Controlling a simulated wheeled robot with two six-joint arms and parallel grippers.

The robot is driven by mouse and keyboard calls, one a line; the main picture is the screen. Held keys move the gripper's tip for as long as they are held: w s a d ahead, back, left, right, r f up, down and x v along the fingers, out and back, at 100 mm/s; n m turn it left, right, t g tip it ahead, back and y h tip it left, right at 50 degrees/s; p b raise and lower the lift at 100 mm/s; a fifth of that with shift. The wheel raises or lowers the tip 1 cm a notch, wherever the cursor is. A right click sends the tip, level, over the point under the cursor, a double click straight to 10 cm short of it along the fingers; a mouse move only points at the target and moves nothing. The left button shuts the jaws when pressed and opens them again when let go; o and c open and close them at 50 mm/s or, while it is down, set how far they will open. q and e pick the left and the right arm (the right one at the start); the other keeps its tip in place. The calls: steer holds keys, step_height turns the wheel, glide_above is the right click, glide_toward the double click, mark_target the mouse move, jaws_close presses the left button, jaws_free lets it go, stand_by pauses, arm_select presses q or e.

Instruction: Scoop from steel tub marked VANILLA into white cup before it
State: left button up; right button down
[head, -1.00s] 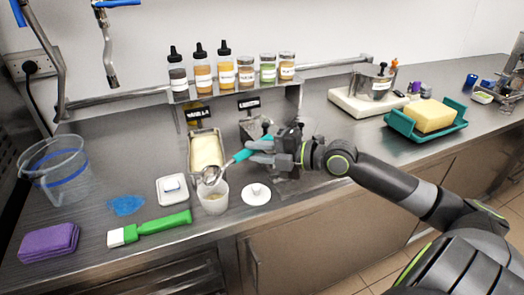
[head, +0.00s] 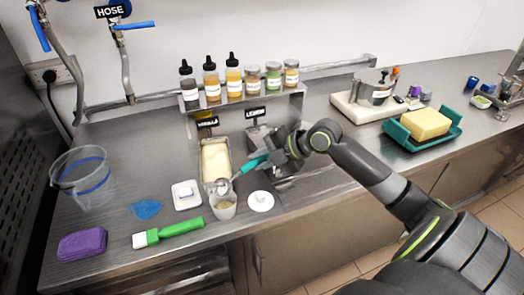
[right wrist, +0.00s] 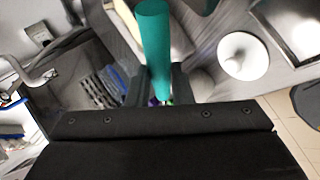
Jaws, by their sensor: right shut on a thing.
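The steel tub (head: 216,160) of pale ice cream stands behind the white cup (head: 224,211), with a dark label sign (head: 207,122) behind it that is hard to read. My right gripper (head: 281,156) is shut on the teal handle of the scoop (head: 254,164). The handle also shows in the right wrist view (right wrist: 153,45). The scoop's metal bowl (head: 222,187) is at the tub's front end, just behind and above the cup's rim. I cannot tell whether it touches either. The cup stands upright with something pale inside. My left gripper is not in view.
A second tub (head: 257,138) stands to the right, partly behind my gripper. A white lid (head: 261,201) lies right of the cup, a small white dish (head: 186,195) left of it. A green-handled brush (head: 168,233), purple sponge (head: 82,245) and clear pitcher (head: 82,178) are further left.

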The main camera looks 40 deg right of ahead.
steer(key=g+p, duration=0.1)
steer(key=p, duration=0.1)
steer(key=r+g+h+p, duration=0.1)
steer(key=g, duration=0.1)
steer(key=shift+w+a+r+p, duration=0.15)
steer(key=shift+w+r+p, duration=0.05)
steer(key=shift+w+p, duration=0.2)
steer(key=g+p, duration=0.1)
steer(key=w+m+g+h+p, duration=0.1)
steer(key=g, duration=0.1)
steer(key=shift+a+r+p, duration=0.15)
steer(key=shift+p, duration=0.2)
steer(key=shift+w+a+g+p, duration=0.1)
steer(key=shift+w+g+p, duration=0.15)
steer(key=shift+g+p, duration=0.5)
steer(key=shift+w+r+g+h, duration=0.1)
steer(key=shift+g+h, duration=0.3)
steer(key=shift+g, duration=0.15)
steer(key=shift+r+g+p, duration=0.4)
steer(key=shift+r+p, duration=0.6)
steer(key=shift+p, duration=0.95)
steer(key=shift+w, duration=0.1)
